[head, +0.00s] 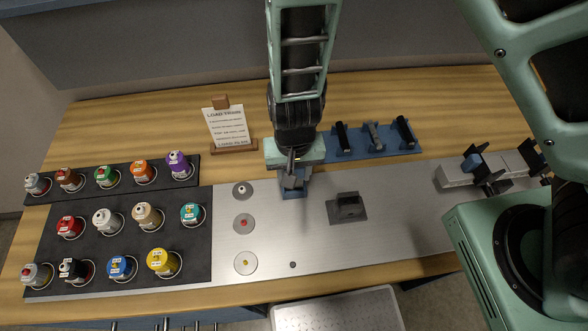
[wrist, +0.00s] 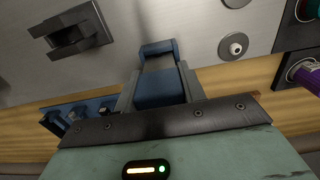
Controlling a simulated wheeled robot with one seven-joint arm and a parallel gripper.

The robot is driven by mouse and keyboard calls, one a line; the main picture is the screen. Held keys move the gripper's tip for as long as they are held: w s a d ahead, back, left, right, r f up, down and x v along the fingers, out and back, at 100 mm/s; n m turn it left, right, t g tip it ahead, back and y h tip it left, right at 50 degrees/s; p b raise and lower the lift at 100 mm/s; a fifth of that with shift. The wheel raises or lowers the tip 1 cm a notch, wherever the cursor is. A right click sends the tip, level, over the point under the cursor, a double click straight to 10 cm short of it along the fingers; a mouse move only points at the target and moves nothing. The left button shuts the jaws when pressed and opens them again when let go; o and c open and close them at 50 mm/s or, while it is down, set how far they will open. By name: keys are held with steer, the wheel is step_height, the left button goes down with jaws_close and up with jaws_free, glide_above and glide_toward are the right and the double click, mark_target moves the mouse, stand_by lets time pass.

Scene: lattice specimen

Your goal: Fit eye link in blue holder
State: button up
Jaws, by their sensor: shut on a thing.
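My gripper (head: 293,181) is over the left part of the metal plate, pointing down. The blue piece also shows under the gripper in the head view (head: 293,190), apparently just above the plate.
A dark grey fixture (head: 347,208) stands right of my gripper. A blue rack (head: 350,154) with black and grey pieces lies behind it. A sign (head: 228,126) stands behind left. Several coloured bottles fill black trays (head: 190,235) at left. Round pads (head: 245,263) line the plate's left.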

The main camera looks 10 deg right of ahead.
steer(key=shift+f, duration=0.35)
stand_by(0.4)
steer(key=o, duration=1.5)
steer(key=shift+r, duration=0.15)
steer(key=shift+r+p, duration=2.25)
steer(key=shift+r, duration=0.15)
step_height(320, 180, up, 17)
steer(key=shift+r+b, duration=0.15)
steer(key=shift+b, duration=0.25)
